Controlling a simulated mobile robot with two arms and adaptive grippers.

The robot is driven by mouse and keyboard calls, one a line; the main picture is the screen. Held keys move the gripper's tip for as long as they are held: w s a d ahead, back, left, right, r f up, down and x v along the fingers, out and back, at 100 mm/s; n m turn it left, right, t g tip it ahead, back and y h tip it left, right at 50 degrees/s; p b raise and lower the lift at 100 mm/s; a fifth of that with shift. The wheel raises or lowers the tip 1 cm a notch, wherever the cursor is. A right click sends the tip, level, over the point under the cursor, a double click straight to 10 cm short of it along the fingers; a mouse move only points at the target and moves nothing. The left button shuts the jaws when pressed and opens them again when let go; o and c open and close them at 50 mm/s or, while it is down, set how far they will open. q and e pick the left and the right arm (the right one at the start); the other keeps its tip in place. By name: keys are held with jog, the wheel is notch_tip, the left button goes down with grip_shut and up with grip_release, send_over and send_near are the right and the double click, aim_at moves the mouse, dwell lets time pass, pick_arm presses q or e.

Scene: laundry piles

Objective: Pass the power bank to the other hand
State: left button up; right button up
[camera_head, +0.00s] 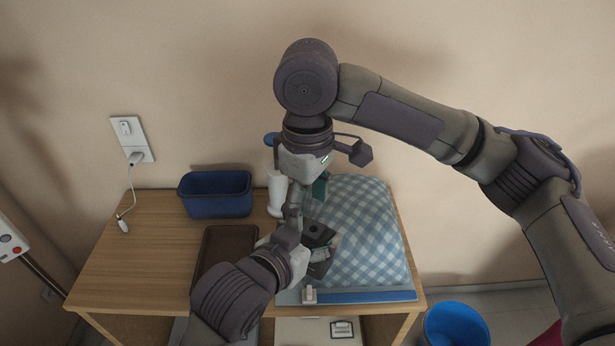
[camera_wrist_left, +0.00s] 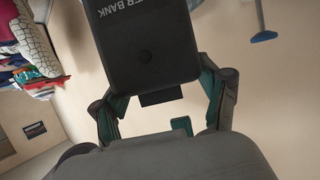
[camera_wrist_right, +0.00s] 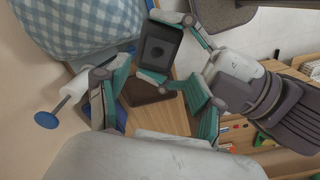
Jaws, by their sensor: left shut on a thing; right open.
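The power bank is a dark block with a lettered face in the left wrist view (camera_wrist_left: 148,48), and a dark block with a round mark in the right wrist view (camera_wrist_right: 160,46). My left gripper (camera_head: 322,252) is shut on it, above the table beside the checked cloth. My right gripper (camera_head: 305,190) points down from above, its lower part partly hidden. In the right wrist view the right gripper's fingers (camera_wrist_right: 155,95) are spread, with the power bank showing beyond and between them; I cannot tell whether they touch it.
A blue-and-white checked cloth bundle (camera_head: 362,235) lies right of the grippers on the wooden table (camera_head: 140,250). A brown tray (camera_head: 213,248), a navy bin (camera_head: 216,212) and a white roll (camera_head: 277,195) stand to the left. A blue bucket (camera_head: 455,325) is on the floor.

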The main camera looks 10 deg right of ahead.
aim_at(307, 229)
jog(key=shift+f, duration=2.15)
jog(key=shift+s, duration=0.1)
grip_shut()
pick_arm(q)
jog(key=o, duration=1.4)
jog(key=shift+s, duration=0.1)
